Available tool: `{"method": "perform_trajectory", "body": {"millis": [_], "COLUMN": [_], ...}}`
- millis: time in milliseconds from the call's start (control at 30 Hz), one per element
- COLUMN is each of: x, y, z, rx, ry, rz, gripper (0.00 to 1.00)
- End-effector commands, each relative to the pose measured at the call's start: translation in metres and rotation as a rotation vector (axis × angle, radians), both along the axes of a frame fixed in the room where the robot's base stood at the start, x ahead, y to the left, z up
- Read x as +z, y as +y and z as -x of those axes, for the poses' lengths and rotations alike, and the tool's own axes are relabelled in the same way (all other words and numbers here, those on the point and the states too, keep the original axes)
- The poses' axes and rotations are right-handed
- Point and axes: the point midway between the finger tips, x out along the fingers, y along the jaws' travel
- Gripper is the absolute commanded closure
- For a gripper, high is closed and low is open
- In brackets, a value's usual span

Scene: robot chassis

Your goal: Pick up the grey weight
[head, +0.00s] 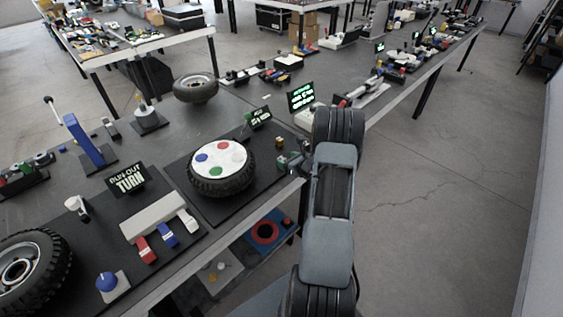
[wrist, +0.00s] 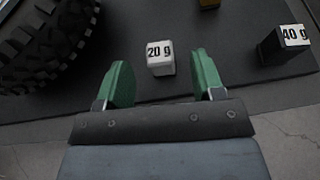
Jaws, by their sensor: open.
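A light grey weight marked "20 g" (wrist: 160,60) stands on the dark board in the wrist view, label up. My gripper (wrist: 161,75) is open, with its two green fingers apart. In the wrist view the weight shows in the gap between the fingertips, slightly beyond them, with no visible contact. A darker weight marked "40 g" (wrist: 283,46) stands to the right. My gripper (head: 291,162) also shows in the head view at the table's right edge. The grey weight cannot be made out clearly there.
A gold weight (head: 280,141) sits just behind the gripper, its edge also showing in the wrist view (wrist: 208,3). The table edge is close.

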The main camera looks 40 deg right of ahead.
Motion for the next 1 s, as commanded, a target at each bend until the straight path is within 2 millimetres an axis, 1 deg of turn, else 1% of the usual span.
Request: {"method": "perform_trajectory", "body": {"millis": [200,433,600,867,900,1000], "x": [-0.004,-0.015,-0.022,-0.023,-0.023,-0.023], "y": [0.002,0.006,0.007,0.007,0.007,0.007], "z": [-0.011,-0.039,-0.052,-0.054,-0.054,-0.054], "rx": [0.0,0.003,0.001,0.0,0.0,0.0], "ry": [0.001,0.001,0.001,0.0,0.0,0.0], "rz": [0.0,0.0,0.001,0.001,0.001,0.001], "gripper": [0.38,0.38,0.38,0.38,0.39,0.49]}}
